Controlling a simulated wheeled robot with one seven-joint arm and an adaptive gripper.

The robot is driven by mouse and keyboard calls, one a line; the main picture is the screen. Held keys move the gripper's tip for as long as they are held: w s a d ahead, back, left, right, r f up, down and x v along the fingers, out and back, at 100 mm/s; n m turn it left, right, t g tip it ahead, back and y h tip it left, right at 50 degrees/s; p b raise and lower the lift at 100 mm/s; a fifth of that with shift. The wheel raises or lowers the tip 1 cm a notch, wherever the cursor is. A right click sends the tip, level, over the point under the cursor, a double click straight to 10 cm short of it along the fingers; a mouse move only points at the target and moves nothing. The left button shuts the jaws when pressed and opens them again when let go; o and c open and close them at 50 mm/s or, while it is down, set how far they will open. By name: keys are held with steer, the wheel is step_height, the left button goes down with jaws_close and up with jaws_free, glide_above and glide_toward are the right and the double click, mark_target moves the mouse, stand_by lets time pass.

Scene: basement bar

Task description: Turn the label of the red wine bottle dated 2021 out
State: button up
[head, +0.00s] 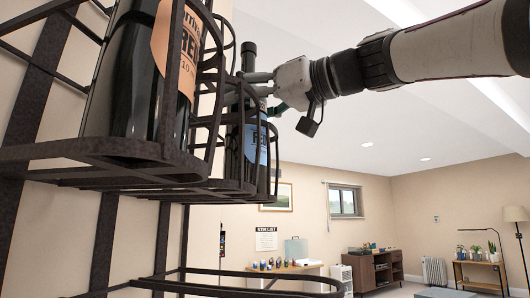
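Two dark wine bottles stand upright in a dark metal wall rack (110,152). The near bottle (130,85) has an orange label (176,45) with partly hidden "RE…" lettering; its top is out of frame. The farther bottle (234,150) has a blue label (257,145) that faces right, partly behind rack bars. I cannot read a 2021 date on either label. My gripper (262,88) reaches in from the right at the neck and shoulder of the blue-label bottle. Its fingers are partly hidden by the bottle and rack, so I cannot tell if they grip it.
Rack bars and hoops surround both bottles close by. A lower, empty-looking rack ring (250,275) projects below. The room to the right is open, with a wooden cabinet (375,270), a side table (480,275) and a lamp (516,216) far back.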

steer(key=shift+c, duration=0.2)
steer(key=c, duration=1)
steer(key=shift+o, duration=0.2)
steer(key=shift+w+n+g+y+b, duration=0.2)
steer(key=shift+n+g+y+b, duration=0.25)
steer(key=shift+n+g, duration=0.35)
steer(key=shift+n+g+y+p, duration=0.3)
steer(key=shift+g+y, duration=0.05)
steer(key=shift+g, duration=0.55)
steer(key=shift+s+r+n+g+y+p, duration=0.15)
steer(key=shift+n+g+y+p, duration=0.3)
steer(key=shift+n+g, duration=0.6)
steer(key=shift+n+g+p, duration=0.25)
steer(key=shift+g+p, duration=0.2)
steer(key=shift+g, duration=0.3)
steer(key=shift+n+g+p, duration=0.7)
steer(key=shift+g+p, duration=0.2)
steer(key=shift+g, duration=0.2)
steer(key=o, duration=1)
